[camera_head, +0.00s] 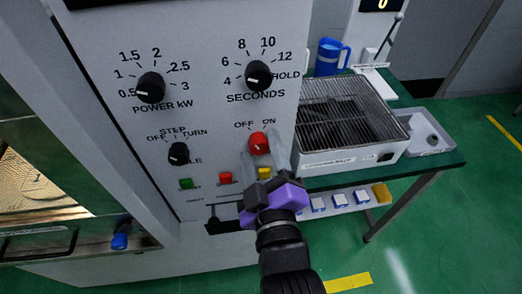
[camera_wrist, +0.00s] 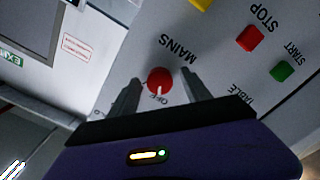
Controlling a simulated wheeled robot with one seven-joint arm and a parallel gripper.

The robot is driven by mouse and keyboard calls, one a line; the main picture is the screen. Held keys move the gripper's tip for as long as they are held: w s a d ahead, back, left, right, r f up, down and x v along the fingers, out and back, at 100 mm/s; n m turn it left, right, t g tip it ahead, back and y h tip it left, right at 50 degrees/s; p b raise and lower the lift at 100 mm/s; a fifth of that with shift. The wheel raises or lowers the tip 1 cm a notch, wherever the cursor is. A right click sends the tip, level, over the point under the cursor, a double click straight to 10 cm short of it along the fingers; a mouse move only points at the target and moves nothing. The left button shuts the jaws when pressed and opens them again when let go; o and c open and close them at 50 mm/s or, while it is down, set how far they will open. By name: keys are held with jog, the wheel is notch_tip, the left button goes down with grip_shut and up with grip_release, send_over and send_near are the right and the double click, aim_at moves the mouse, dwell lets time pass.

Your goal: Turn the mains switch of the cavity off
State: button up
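The mains switch is a round red knob (camera_head: 259,143) on the grey control panel, below the OFF and ON labels. It also shows in the wrist view, as a red knob (camera_wrist: 159,79) beside the MAINS lettering, which reads upside down there. A white mark on the knob lies on the side of the OFF label in the wrist view. My gripper (camera_head: 263,156) is at the knob, with its grey fingers on either side. In the wrist view my gripper (camera_wrist: 160,76) is open, with a gap visible between each finger and the knob. The ON label is not clearly readable there.
Close by on the panel are a red STOP button (camera_wrist: 250,38), a green START button (camera_wrist: 283,71) and a yellow button (camera_head: 264,173). The black seconds knob (camera_head: 258,75) is above. A bench with a grated box (camera_head: 350,160) stands to the right.

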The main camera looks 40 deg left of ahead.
jog(key=b+v, duration=0.1)
jog(key=v, duration=0.6)
jog(key=shift+s+d+b, duration=0.25)
jog(key=shift+s+b, duration=0.05)
jog(key=shift+b, duration=0.05)
dwell(0.4)
